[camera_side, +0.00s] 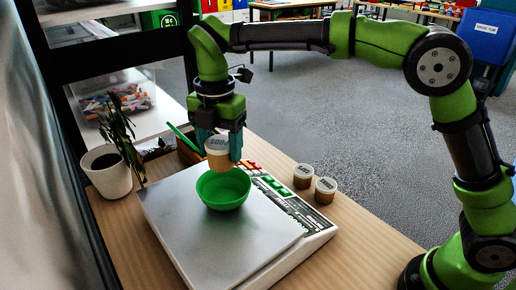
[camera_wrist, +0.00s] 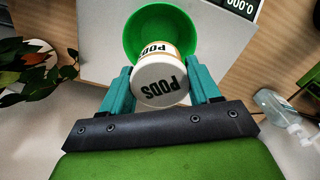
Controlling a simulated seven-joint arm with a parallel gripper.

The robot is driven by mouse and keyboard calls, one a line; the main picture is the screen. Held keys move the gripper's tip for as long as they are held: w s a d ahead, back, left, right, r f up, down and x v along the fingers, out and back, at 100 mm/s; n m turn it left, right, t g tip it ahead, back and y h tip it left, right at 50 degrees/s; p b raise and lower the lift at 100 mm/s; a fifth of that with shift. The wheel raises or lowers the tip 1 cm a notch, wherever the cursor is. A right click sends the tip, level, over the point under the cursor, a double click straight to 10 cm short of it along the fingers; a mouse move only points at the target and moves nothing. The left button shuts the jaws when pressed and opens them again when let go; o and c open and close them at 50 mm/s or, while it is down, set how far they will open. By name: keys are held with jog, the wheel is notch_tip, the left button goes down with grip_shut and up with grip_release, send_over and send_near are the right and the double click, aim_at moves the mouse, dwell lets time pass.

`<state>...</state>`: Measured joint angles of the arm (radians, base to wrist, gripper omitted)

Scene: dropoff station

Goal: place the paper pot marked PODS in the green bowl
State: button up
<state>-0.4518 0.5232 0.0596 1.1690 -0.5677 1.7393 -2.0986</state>
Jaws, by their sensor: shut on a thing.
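The paper pot marked PODS (camera_wrist: 160,84) has a white lid with dark lettering and a brown body. My gripper (camera_wrist: 160,88) is shut on it, with one teal finger on each side. In the side view the pot (camera_side: 218,152) hangs upright or nearly so below my gripper (camera_side: 222,148), just above the green bowl (camera_side: 223,190). The bowl sits on the silver plate of a scale (camera_side: 225,240). In the wrist view the bowl (camera_wrist: 133,40) lies beyond the pot, which covers part of its inside.
Two similar lidded pots (camera_side: 303,175) (camera_side: 326,190) stand on the wooden table (camera_side: 375,245) right of the scale. A potted plant (camera_side: 108,172) stands at the left. A clear bottle (camera_wrist: 280,108) shows at the right of the wrist view. A clear bin (camera_side: 115,95) stands behind.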

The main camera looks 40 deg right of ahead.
notch_tip(320, 180, down, 10)
jog(key=shift+r, duration=0.15)
dwell(0.3)
jog(key=o, duration=0.9)
